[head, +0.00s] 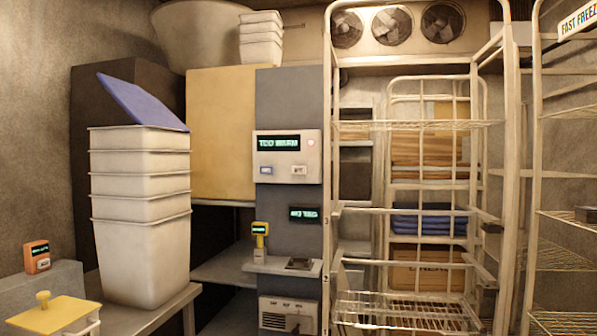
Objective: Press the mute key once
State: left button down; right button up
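A pale control panel (287,157) is on the grey column, in the middle of the head view. Its dark display (279,143) reads what looks like "TOO WARM" in green letters. A small reddish light (311,141) is at the panel's upper right. Neither of my grippers is in view.
A second small display (304,214) and a shelf (283,266) with a yellow handheld device (260,229) are below the panel. Stacked white tubs (141,245) stand left on a bench. A wire rack (405,125) stands right. The panel's front looks unobstructed.

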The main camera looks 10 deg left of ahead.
aim_at(296, 170)
jog(key=i+j, duration=0.15)
jog(key=i, duration=0.6)
jog(key=i+j, duration=0.2)
jog(key=i, duration=0.6)
jog(key=i+j, duration=0.15)
jog(key=i, duration=0.6)
jog(key=j+u, duration=0.05)
